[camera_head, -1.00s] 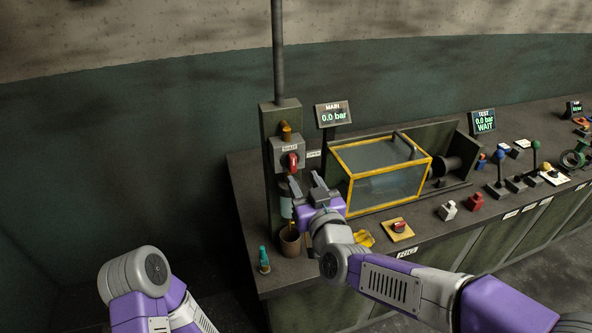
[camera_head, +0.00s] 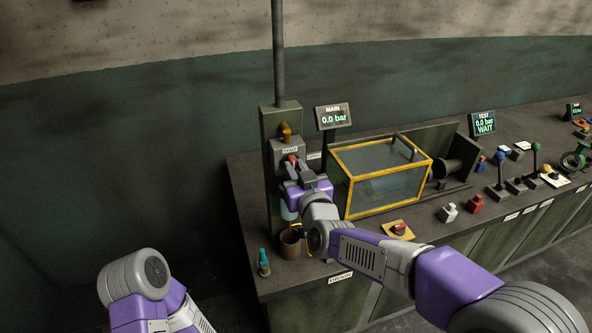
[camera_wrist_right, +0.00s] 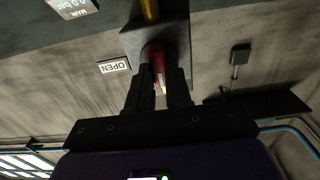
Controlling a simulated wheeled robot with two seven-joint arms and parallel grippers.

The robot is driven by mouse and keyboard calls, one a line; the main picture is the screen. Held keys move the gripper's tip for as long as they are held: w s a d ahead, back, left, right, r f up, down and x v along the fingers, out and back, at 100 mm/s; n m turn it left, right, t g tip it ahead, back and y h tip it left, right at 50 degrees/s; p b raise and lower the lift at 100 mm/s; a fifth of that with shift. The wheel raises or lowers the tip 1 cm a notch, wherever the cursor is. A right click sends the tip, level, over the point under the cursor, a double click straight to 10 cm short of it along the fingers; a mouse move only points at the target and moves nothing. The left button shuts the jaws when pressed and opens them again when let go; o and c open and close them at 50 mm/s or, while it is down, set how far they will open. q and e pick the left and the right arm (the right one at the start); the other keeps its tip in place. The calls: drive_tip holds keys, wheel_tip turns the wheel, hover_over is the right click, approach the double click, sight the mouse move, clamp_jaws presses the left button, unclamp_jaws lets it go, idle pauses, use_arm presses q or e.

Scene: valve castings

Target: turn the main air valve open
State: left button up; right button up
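The main air valve is a grey block (camera_head: 285,148) on a dark green post, with a red handle (camera_head: 291,159) and a SHUT label above it. The red handle (camera_wrist_right: 158,62) shows between the fingertips in the right wrist view. My right gripper (camera_head: 298,166) is at the valve from the front. Its fingers (camera_wrist_right: 162,82) are close together, one on each side of the handle, and look closed on it. The OPEN label (camera_wrist_right: 114,66) is beside the valve. The MAIN display (camera_head: 333,116) reads 0.0 bar. My left arm is low at the left; its gripper is out of view.
A yellow-framed clear box (camera_head: 388,178) stands right of the post. A brown cup (camera_head: 291,245) and a teal-topped item (camera_head: 263,262) are below the valve at the bench's left end. The TEST display (camera_head: 484,122) reads 0.0 bar, WAIT. Levers stand farther right.

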clamp_jaws()
drive_tip(key=m+b, duration=0.3)
drive_tip(key=shift+d+f, duration=0.15)
drive_tip(key=m+b, duration=0.4)
drive_tip(key=m, duration=0.1)
drive_tip(key=m+b, duration=0.1)
drive_tip(key=m, duration=0.2)
drive_tip(key=m+b, duration=0.2)
drive_tip(key=shift+w+d+f+m, duration=0.1)
drive_tip(key=shift+f+m, duration=0.05)
drive_tip(key=shift+m, duration=0.25)
drive_tip(key=shift+m+b, duration=0.95)
drive_tip(key=shift+m, duration=1.15)
